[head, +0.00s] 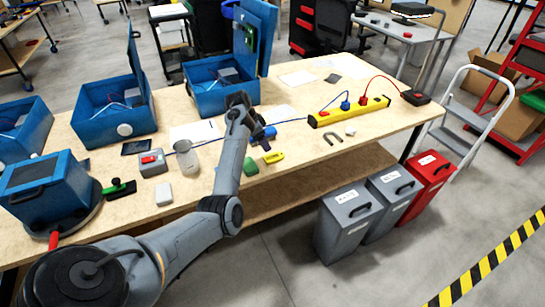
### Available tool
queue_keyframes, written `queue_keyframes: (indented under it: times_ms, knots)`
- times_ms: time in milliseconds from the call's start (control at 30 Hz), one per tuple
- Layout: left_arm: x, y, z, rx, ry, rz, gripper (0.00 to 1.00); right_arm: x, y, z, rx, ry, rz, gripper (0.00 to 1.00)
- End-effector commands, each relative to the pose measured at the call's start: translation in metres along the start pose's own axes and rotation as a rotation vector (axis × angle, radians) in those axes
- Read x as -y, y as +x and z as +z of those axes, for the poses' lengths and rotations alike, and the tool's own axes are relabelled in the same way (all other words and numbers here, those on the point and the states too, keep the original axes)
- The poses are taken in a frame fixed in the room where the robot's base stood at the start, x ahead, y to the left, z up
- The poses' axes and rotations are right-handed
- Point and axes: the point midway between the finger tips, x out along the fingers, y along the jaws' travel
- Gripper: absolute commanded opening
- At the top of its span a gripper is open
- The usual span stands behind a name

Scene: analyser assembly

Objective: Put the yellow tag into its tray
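A small yellow piece (273,157) with a dark mark lies on the workbench near its front edge; it may be the yellow tag, but it is too small to be sure. My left arm reaches in from the lower left. Its wrist is above the bench, and the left gripper (262,134) seems to point down just behind the yellow piece, apart from it. A blue part shows at the gripper; I cannot tell whether it is held or whether the fingers are open. I cannot make out a tray for the tag. My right gripper is out of view.
A green piece (250,166) lies beside my forearm. A glass beaker (187,156), a switch box (153,162), a yellow power strip (348,112) and a grey horseshoe piece (333,138) are on the bench. Open blue cases (117,105) stand behind. Grey bins (345,222) stand on the floor.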

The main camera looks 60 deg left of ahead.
Motion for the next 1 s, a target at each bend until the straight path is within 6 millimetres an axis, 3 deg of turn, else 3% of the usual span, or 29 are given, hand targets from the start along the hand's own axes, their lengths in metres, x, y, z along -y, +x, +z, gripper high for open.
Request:
queue_keyframes:
  times_ms: [233, 533, 800, 1000]
  knots:
    - [-0.001, 0.036, 0.000, -0.001, 0.000, 0.005, 0.79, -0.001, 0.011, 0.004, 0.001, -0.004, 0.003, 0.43]
    - [-0.001, 0.054, -0.001, -0.002, 0.000, 0.002, 0.79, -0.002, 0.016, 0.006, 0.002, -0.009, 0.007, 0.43]
    - [-0.004, 0.087, -0.005, -0.001, 0.000, 0.002, 0.79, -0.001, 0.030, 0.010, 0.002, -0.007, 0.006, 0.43]
    - [-0.004, 0.100, -0.006, 0.000, 0.000, 0.001, 0.79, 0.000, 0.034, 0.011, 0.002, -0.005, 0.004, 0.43]
